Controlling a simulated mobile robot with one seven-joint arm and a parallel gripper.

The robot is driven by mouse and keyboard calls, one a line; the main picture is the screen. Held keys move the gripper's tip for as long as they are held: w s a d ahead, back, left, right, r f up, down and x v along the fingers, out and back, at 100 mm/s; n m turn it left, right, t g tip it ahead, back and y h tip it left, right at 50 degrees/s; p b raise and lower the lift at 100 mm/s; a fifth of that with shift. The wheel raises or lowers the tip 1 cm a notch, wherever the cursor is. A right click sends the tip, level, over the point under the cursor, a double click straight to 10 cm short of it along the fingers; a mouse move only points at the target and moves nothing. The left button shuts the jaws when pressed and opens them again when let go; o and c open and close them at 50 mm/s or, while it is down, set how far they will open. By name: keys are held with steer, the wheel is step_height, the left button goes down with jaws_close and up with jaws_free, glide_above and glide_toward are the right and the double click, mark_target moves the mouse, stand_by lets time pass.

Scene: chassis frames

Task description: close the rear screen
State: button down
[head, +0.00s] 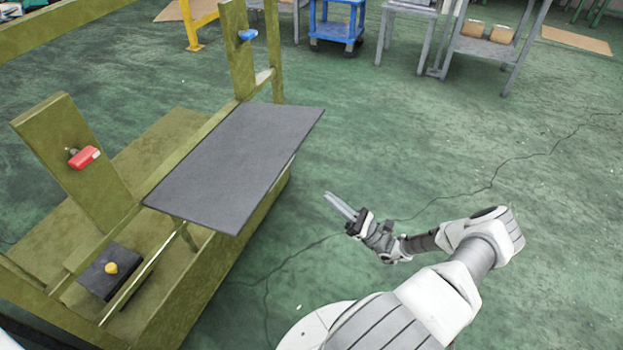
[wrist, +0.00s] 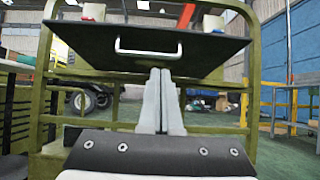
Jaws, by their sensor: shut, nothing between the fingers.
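The rear screen is a flat dark grey panel (head: 238,165) on the olive frame. It stands out from the frame at a slant, nearly flat, so it is open. In the wrist view the screen (wrist: 90,38) shows ahead with a pale bar handle (wrist: 148,52) on its face. My gripper (head: 332,199) is to the right of the screen, apart from it, over open floor. Its fingers are together and empty. In the wrist view the fingertips (wrist: 160,72) appear just below and right of the handle. The handle is not visible in the head view.
The olive chassis frame (head: 190,290) fills the left, with a red-handled latch (head: 84,158), a blue knob (head: 247,35) and a yellow knob (head: 111,268). A blue cart (head: 336,28) and grey tables stand far back. The green floor on the right is clear.

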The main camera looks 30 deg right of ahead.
steer(key=s+d+r+b+x, duration=0.1)
steer(key=r+x, duration=0.1)
steer(key=x, duration=1)
steer(key=shift+a+r, duration=0.2)
steer(key=shift+r, duration=0.1)
steer(key=shift+r, duration=0.1)
